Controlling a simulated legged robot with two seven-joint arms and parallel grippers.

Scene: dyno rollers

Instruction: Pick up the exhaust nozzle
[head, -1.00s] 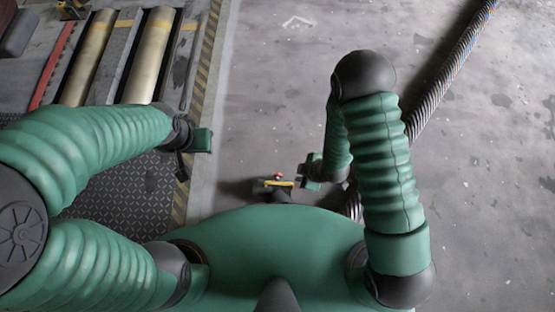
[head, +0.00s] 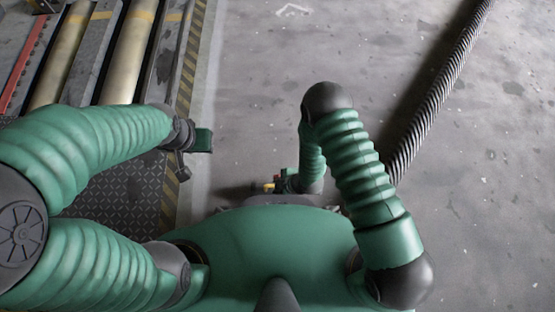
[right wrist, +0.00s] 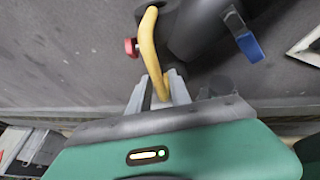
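The exhaust nozzle has a dark rounded body (right wrist: 205,30), a yellow bar handle (right wrist: 149,45), a red knob (right wrist: 131,47) and a blue clip (right wrist: 249,47) in the right wrist view. In the head view only a small yellow and red part of the nozzle (head: 270,187) shows beside my right gripper (head: 288,182). The right wrist view shows my right gripper's grey fingers (right wrist: 158,92) apart, with the lower end of the yellow handle between them. My left gripper (head: 202,140) is away to the left, empty-looking; its fingers are not clear.
A ribbed hose (head: 432,105) runs across the floor at the right, partly behind my right arm. The roller bed (head: 128,45) and a dark tread plate (head: 125,200) lie at the left, edged by a striped strip (head: 187,70). The middle floor is clear.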

